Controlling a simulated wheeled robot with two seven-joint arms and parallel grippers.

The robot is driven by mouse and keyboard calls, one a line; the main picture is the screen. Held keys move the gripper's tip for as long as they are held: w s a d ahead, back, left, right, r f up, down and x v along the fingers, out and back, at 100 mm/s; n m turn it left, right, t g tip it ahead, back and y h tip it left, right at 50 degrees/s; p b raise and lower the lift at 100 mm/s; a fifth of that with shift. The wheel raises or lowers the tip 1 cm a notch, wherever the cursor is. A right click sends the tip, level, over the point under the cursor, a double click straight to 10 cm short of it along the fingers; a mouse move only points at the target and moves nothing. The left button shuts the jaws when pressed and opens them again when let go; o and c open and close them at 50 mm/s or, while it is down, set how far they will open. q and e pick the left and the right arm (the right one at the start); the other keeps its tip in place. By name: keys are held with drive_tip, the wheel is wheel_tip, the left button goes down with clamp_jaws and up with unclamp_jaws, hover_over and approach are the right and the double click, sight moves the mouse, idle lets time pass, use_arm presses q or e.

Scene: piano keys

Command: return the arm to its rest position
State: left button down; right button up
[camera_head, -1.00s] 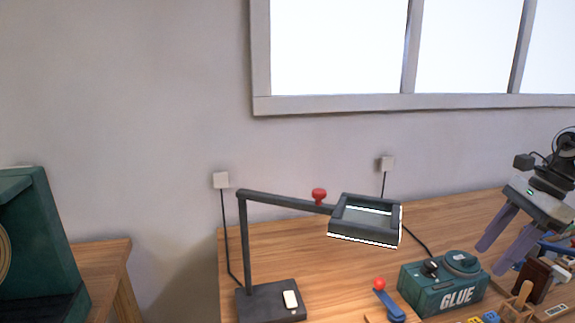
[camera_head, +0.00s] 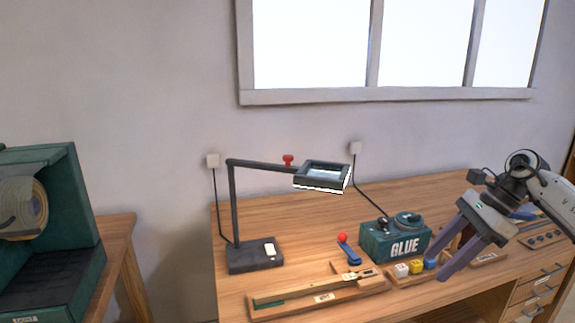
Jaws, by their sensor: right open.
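My right gripper (camera_head: 452,262) comes in from the right and hangs over the right part of the wooden workbench (camera_head: 285,220). Its two purple-grey fingers are spread apart and point down to the left, with nothing between them that I can tell is held. It is in front of and just right of the green glue box (camera_head: 393,241), and it hides part of the items behind it. My left gripper is not in view.
A black desk lamp (camera_head: 232,205) stands at the bench's left. A wooden tray (camera_head: 318,298) with a key-like strip lies at the front. A green machine (camera_head: 60,210) stands on a separate table at left.

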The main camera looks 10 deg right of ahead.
drive_tip(key=a+f+m+t+y, duration=0.25)
drive_tip(key=a+m, duration=0.25)
drive_tip(key=a, duration=0.5)
drive_tip(key=a+f+m+t+y, duration=0.2)
drive_tip(key=a+f+m+y, duration=0.15)
drive_tip(key=a, duration=0.65)
drive_tip(key=a+f+m+t+y, duration=0.35)
drive_tip(key=a+m, duration=0.25)
drive_tip(key=a, duration=0.4)
drive_tip(key=s+d+f+m+h, duration=0.2)
drive_tip(key=s+f+m+h, duration=0.4)
drive_tip(key=s+f+m, duration=0.6)
drive_tip(key=s+d+f+m+g+h, duration=0.1)
drive_tip(key=s+f+m+h, duration=0.6)
drive_tip(key=m, duration=1.5)
drive_tip(key=s+d+f, duration=0.1)
drive_tip(key=s+f, duration=0.4)
drive_tip(key=s, duration=0.2)
drive_tip(key=shift+d+f, duration=0.15)
drive_tip(key=shift+f, duration=0.25)
